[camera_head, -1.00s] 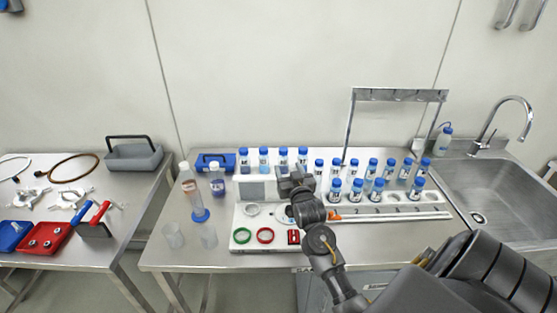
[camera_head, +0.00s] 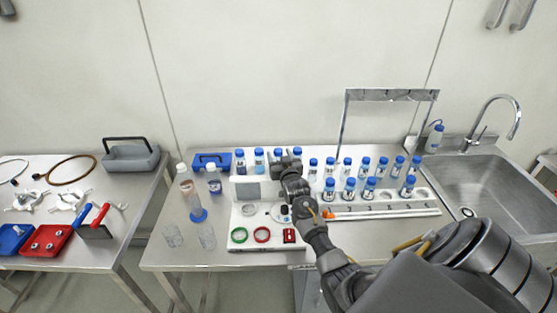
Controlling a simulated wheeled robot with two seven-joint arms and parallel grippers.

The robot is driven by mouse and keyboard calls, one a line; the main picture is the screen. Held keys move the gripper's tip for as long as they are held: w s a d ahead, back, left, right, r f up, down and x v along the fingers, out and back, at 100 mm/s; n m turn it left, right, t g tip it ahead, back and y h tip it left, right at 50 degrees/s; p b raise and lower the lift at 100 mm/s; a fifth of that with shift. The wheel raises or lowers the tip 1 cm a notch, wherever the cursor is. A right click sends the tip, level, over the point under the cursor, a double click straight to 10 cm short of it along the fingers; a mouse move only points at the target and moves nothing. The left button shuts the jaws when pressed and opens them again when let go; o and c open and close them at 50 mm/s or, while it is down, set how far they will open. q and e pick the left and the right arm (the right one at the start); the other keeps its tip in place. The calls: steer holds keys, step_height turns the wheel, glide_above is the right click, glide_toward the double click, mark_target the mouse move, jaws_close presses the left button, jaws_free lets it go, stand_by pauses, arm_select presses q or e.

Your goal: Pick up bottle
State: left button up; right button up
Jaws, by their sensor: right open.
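Several blue-capped bottles stand upright in the white rack (camera_head: 377,209) on the steel table; one in its front row is this bottle (camera_head: 349,189). More blue-capped bottles stand in a back row at the left, such as this one (camera_head: 240,160). My right gripper (camera_head: 287,163) is open at the right end of that back row and covers parts of the bottles there. I cannot tell whether it touches one. My left gripper is not in view.
A metal frame (camera_head: 390,95) rises behind the rack; a sink (camera_head: 490,190) is at the right.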

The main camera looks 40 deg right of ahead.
steer(key=shift+w, duration=0.1)
steer(key=c, duration=1)
steer(key=shift+c, duration=0.3)
steer(key=shift+r+b, duration=0.4)
steer(key=shift+b, duration=0.05)
step_height(320, 180, up, 2)
steer(key=shift+r+b, duration=0.2)
steer(key=shift+b, duration=0.75)
steer(key=s+a+r+b, duration=0.3)
steer(key=s+a+r, duration=0.5)
steer(key=a+r, duration=0.2)
steer(key=shift+s+a, duration=0.15)
steer(key=shift+a, duration=0.5)
